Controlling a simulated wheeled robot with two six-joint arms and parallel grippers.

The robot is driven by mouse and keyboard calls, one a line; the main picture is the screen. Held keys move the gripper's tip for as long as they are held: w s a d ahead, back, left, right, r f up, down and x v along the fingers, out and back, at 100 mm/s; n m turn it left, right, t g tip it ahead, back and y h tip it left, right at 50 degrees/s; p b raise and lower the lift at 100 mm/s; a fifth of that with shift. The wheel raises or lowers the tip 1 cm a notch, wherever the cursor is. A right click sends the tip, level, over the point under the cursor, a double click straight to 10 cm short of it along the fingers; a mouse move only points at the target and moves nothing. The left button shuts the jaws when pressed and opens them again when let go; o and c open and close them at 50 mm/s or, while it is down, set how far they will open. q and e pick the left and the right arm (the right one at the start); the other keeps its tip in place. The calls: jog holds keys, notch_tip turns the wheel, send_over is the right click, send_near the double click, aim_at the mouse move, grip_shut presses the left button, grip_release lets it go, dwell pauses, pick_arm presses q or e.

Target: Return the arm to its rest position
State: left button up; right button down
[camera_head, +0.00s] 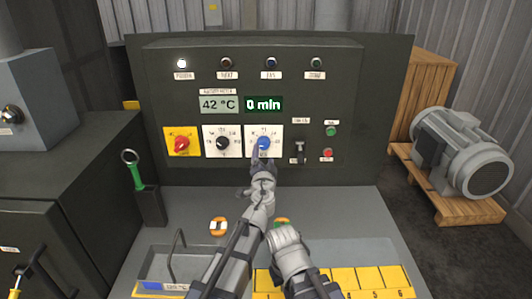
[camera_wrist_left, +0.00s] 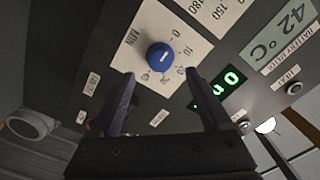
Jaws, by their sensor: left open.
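My left gripper (camera_head: 262,154) reaches up to the control panel (camera_head: 360,100), just in front of the blue knob (camera_head: 263,143). In the left wrist view, its two fingers stand apart with nothing between them, and the blue knob (camera_wrist_left: 161,56) on its white dial plate lies beyond the fingertips. I see no clear contact. My right arm (camera_head: 288,250) is low in the middle, over the bench beside the left forearm. Its fingers cannot be made out.
The panel also carries a red knob (camera_head: 181,143), a black knob (camera_head: 222,143), a lever (camera_head: 299,150) and displays reading 42 °C and 0 min. A wire-handled tray (camera_head: 150,262), yellow numbered slots (camera_head: 371,279) and a green-handled tool (camera_head: 136,174) are nearby. A motor (camera_head: 462,155) sits right.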

pick_arm(q)
jog(key=shift+s, duration=0.85)
jog(key=s+a+f+n+g+y, duration=0.2)
jog(key=a+f+n+y, duration=0.1)
jog(key=a, duration=0.4)
jog(key=s+a+f+n+g+y, duration=0.2)
jog(key=a+f+n+y, duration=0.1)
jog(key=a, duration=0.3)
jog(key=s+a+f+n+g, duration=0.4)
jog(key=s+a+f+g, duration=0.3)
jog(key=s+f, duration=0.3)
jog(key=s+d+f+g+h, duration=0.2)
jog(key=s+f+g+h, duration=0.1)
jog(key=s, duration=0.3)
jog(key=s+d+f+g+h, duration=0.2)
jog(key=s+f+g+h, duration=0.1)
jog(key=s, duration=0.4)
jog(key=s+d+m+g+y, duration=0.1)
jog(key=s+d+m, duration=0.2)
jog(key=s+d, duration=0.3)
jog(key=d, duration=0.5)
jog(key=shift+d+m, duration=0.25)
jog(key=shift+m, duration=0.15)
